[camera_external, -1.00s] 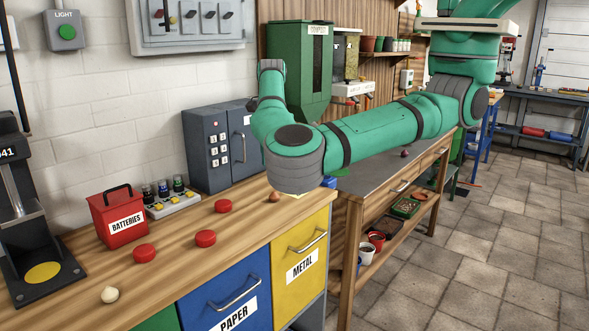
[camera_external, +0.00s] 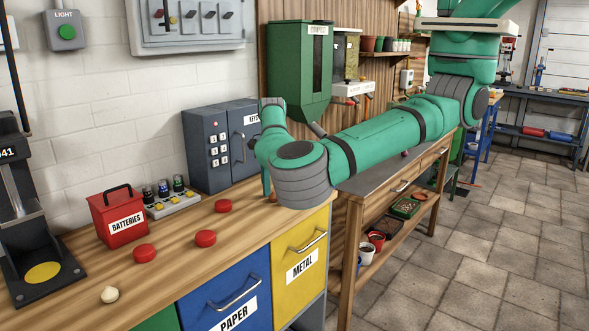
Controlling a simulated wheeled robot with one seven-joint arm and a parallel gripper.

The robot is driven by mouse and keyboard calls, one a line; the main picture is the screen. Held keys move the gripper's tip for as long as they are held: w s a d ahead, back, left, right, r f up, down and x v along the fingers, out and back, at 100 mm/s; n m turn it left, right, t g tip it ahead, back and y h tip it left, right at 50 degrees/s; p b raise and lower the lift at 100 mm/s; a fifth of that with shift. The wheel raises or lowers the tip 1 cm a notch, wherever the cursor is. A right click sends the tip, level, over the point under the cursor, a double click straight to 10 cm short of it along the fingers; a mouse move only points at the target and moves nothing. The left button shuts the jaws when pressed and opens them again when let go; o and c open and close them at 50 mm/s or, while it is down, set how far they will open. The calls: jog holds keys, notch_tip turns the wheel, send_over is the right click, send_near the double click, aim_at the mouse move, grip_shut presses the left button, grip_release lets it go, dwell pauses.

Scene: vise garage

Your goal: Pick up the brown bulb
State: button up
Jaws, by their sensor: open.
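The brown bulb (camera_external: 271,197) is small and sits on the wooden counter near its back right end, partly hidden by my arm's large grey-and-green joint. My gripper (camera_external: 266,185) is mostly hidden behind that joint. Only a narrow green part of it shows, pointing down just above and beside the bulb. It is open. I cannot tell whether it touches the bulb or whether the bulb is between the fingers. A cream bulb (camera_external: 110,294) lies at the counter's front left.
Several red round pieces (camera_external: 205,238) lie mid-counter. A red batteries box (camera_external: 119,217), a tray of small jars (camera_external: 172,203) and a grey key cabinet (camera_external: 207,150) stand along the wall. A green dispenser (camera_external: 298,75) hangs behind my arm.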

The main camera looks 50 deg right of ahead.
jog(key=c, duration=1.1)
jog(key=shift+c, duration=0.2)
